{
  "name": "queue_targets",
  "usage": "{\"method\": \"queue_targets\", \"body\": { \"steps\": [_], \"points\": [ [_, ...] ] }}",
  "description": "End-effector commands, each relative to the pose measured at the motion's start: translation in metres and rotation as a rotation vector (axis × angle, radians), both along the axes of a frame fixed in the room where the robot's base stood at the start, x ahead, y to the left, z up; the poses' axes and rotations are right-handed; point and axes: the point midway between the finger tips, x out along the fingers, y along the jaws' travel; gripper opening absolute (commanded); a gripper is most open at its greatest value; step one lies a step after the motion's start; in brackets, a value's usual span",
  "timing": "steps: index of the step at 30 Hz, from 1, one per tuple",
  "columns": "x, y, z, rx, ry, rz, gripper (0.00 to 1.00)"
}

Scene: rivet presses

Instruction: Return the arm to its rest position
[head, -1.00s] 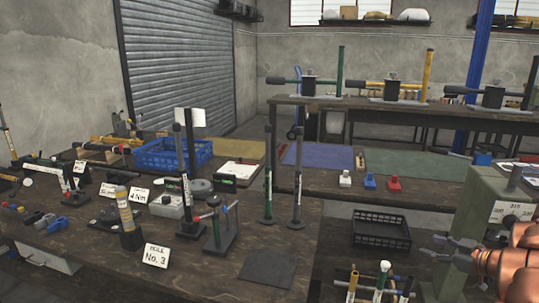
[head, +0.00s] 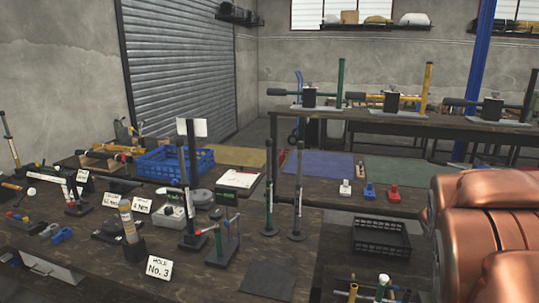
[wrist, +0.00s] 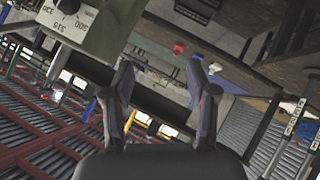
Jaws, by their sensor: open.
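My gripper (wrist: 160,92) shows in the wrist view with its two fingers spread wide and nothing between them. In the head view the gripper itself is out of sight. Only my copper-coloured arm (head: 490,225) shows there, large at the right edge and covering part of the bench. In the wrist view the scene is steeply tilted, and a green-grey machine with a numbered dial (wrist: 70,8) is at the upper left, beyond the left finger. I see no contact between the fingers and anything.
Small clamps (head: 369,190) stand behind. A rear table (head: 400,117) carries several rivet presses (head: 392,98).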

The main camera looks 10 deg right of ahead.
Motion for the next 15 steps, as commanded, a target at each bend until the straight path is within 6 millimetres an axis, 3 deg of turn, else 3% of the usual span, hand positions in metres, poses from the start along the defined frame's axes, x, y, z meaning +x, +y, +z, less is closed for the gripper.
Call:
{"method": "queue_targets", "body": {
  "steps": [8, 15],
  "points": [
    [-0.083, 0.107, -0.033, 0.234, 0.227, -0.074, 0.57],
    [-0.177, 0.216, -0.062, 0.454, 0.506, -0.034, 0.57]
  ]
}}
